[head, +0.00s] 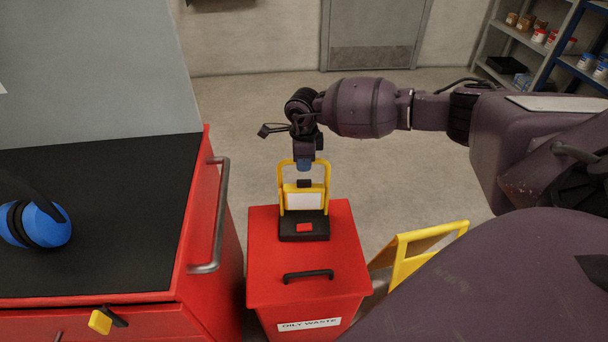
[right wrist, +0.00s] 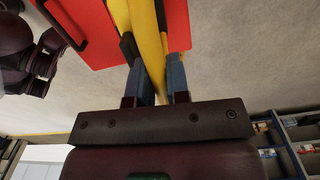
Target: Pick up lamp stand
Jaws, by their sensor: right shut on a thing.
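The lamp stand (head: 319,190) has a yellow frame, a white panel and a black base with a red patch. It stands upright over the lid of the red oily waste bin (head: 262,265), and its base appears to rest on the lid. My right gripper (head: 304,166) comes down from above and is shut on the top bar of the yellow frame. In the right wrist view the yellow bar (right wrist: 148,40) lies between the two blue-grey fingers (right wrist: 158,75). My left gripper is not in view.
A red cabinet with a black top (head: 95,220) and a grey side handle (head: 220,215) stands left of the bin. Blue ear defenders (head: 45,224) lie on it. A yellow folding stand (head: 410,250) is right of the bin. Shelves (head: 530,45) are at the far right. The floor behind is clear.

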